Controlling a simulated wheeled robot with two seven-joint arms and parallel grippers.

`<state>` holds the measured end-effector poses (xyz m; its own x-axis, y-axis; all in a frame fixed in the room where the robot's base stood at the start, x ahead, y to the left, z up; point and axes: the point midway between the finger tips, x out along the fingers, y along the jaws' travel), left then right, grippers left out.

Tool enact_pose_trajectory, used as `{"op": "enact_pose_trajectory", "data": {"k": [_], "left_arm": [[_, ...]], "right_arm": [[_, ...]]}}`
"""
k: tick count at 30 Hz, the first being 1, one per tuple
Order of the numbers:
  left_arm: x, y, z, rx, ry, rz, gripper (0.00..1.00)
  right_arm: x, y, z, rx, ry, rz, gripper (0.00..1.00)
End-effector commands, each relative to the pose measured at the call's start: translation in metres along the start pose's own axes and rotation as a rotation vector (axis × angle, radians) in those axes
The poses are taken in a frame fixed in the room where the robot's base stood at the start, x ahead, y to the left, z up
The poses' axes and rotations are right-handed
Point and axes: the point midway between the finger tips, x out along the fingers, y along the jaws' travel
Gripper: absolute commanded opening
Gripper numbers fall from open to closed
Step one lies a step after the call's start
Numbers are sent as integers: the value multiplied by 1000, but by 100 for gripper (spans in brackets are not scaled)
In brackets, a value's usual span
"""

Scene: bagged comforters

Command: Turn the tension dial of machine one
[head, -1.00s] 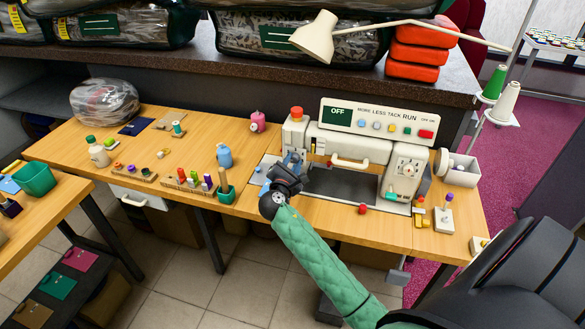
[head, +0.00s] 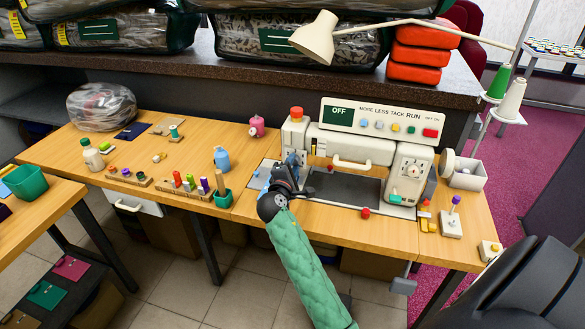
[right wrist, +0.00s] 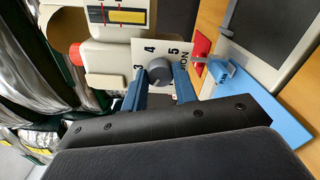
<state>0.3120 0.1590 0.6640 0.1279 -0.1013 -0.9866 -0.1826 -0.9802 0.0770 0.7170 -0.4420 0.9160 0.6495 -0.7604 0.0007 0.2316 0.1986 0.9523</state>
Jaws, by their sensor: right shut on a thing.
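The sewing machine (head: 352,145), a cream machine with an OFF panel (head: 338,116) on top, stands on the wooden table. In the right wrist view the tension dial (right wrist: 159,71) is a dark grey round knob on a white plate (right wrist: 140,45) with the numbers 3, 4 and 5. My right gripper (right wrist: 158,79) is shut on this knob, one blue finger on each side. In the head view my right gripper (head: 292,165) is at the machine's left end and hides the dial. The knob's pointer is not clear. My left gripper is not in view.
A red knob (head: 365,212) sits at the table's front edge. A blue bottle (head: 222,159) and a green cup (head: 222,197) stand left of the gripper. A second dial (head: 411,171) is on the machine's right end. A lamp (head: 319,38) hangs over the machine.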

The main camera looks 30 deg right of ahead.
Motion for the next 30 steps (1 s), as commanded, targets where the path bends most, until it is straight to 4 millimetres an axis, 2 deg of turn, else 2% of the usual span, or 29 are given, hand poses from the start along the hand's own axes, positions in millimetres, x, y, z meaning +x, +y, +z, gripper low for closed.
{"op": "enact_pose_trajectory", "data": {"k": [14, 15, 17, 18, 26, 30], "left_arm": [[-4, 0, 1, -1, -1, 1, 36], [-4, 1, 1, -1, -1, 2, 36], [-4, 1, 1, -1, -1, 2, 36], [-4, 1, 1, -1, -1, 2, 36], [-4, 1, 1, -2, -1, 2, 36], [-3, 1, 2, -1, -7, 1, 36]], "right_arm": [[0, -2, 0, 10, 0, -3, 6], [0, -2, 0, 10, 0, -3, 36], [0, -1, 0, 10, 0, -2, 48], [0, -1, 0, 10, 0, -2, 50], [-1, -1, 0, 10, 0, -1, 50], [-9, -2, -1, 11, 1, -2, 50]]}}
